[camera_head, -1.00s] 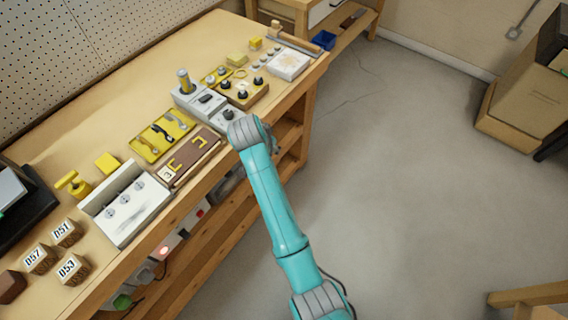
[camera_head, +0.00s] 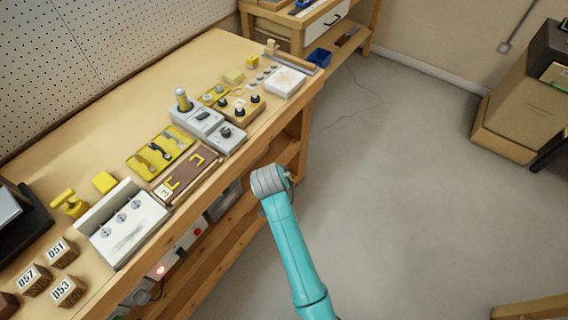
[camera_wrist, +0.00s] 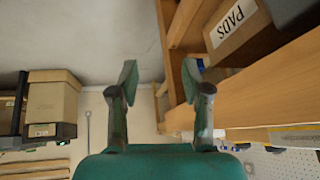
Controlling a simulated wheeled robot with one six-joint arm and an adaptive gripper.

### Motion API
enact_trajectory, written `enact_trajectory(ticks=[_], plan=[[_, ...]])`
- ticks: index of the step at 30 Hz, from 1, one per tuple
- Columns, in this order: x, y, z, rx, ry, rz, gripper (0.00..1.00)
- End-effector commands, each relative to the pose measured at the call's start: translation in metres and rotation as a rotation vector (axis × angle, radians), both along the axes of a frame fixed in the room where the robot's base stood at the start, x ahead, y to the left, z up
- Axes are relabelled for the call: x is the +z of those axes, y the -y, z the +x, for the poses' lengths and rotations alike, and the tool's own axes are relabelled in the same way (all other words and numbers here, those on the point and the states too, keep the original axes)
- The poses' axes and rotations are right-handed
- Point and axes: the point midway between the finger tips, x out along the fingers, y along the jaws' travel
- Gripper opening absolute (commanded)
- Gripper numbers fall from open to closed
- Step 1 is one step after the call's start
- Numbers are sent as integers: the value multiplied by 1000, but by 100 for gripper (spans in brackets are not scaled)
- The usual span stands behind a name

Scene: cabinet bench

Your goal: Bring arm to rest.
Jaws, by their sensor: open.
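My arm shows in the head view as a teal link with a grey joint, beside the bench's front edge and over the floor. My gripper (camera_wrist: 158,95) shows in the wrist view with its two fingers spread apart and nothing between them. In the head view the gripper itself is hidden. The wooden bench (camera_head: 150,85) is left of my arm, and my arm appears apart from it.
On the bench are a white switch box (camera_head: 128,228), a yellow tray (camera_head: 160,152), numbered blocks (camera_head: 63,250) and a knob board (camera_head: 243,108). Cardboard boxes (camera_head: 520,105) stand at right. A PADS box (camera_wrist: 235,32) sits on a shelf. Floor (camera_head: 400,200) right of my arm is clear.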

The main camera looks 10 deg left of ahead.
Motion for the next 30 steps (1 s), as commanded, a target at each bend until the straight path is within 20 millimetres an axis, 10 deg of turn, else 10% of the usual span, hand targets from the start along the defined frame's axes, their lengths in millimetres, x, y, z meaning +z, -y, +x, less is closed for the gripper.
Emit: enact_trajectory(ticks=[14, 30], plan=[[-32, 36, -21, 30, 31, 5, 48], [-92, 167, -147, 145, 220, 28, 48]])
